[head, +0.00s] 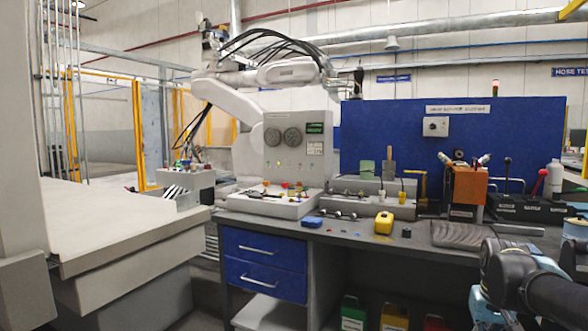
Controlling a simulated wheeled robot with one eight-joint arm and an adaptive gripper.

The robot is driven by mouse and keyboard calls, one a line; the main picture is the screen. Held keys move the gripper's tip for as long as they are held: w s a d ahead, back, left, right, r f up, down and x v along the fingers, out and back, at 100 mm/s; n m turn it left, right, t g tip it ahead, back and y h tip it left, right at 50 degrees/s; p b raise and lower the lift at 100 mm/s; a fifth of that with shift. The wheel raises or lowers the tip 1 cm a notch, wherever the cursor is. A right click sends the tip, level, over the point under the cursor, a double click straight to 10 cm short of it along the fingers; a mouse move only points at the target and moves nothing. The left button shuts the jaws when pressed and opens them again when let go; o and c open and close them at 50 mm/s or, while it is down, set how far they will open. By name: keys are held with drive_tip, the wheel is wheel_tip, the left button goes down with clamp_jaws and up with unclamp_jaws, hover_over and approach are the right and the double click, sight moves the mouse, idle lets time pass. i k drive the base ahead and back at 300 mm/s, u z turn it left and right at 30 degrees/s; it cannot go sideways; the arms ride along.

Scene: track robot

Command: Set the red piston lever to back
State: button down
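A lever with a red knob (542,173) stands on a black base box (535,208) at the right end of the workbench. Its red shaft leans, with the top to the right of its foot. Whether it leans toward the front or the back is too small to tell. A second lever with a dark knob (507,162) stands to its left on the same box. Part of my arm shows at the lower right, below and in front of the levers. My gripper is not visible.
An orange-brown box (469,187) stands left of the levers, and a white bottle (553,180) stands behind them. A dark ribbed pad (460,235) lies in front. A yellow block (383,222) is further left. A blue panel (400,130) closes off the back.

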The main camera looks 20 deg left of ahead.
sight(543, 173)
drive_tip(key=u, duration=0.55)
drive_tip(key=i, duration=0.3)
drive_tip(key=z, duration=1.3)
